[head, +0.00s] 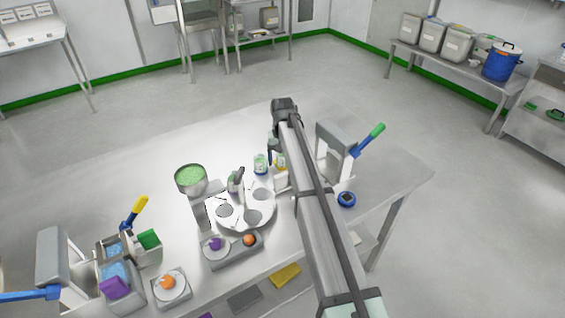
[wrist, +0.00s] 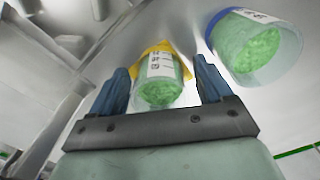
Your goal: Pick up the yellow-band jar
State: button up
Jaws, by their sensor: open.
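The yellow-band jar (wrist: 158,92) is clear, with green granules, a white label and a yellow band at its far end. In the wrist view it lies between the two blue fingers of my gripper (wrist: 162,82), with gaps on both sides. My gripper is open. In the head view the yellow-band jar (head: 281,161) is partly hidden by my arm, and one blue finger of my gripper (head: 272,154) shows beside it. A similar jar with a blue band (wrist: 255,50) stands to the right in the wrist view; it also shows in the head view (head: 260,164), left of the finger.
A round turntable (head: 262,198) and a bowl of green granules (head: 190,178) stand left of my arm. A grey press with a green-tipped blue handle (head: 370,139) and a blue round device (head: 346,199) are to the right. The table's far left (head: 120,165) is clear.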

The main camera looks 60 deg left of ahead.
jog(key=c, duration=1.1)
jog(key=shift+r, duration=0.1)
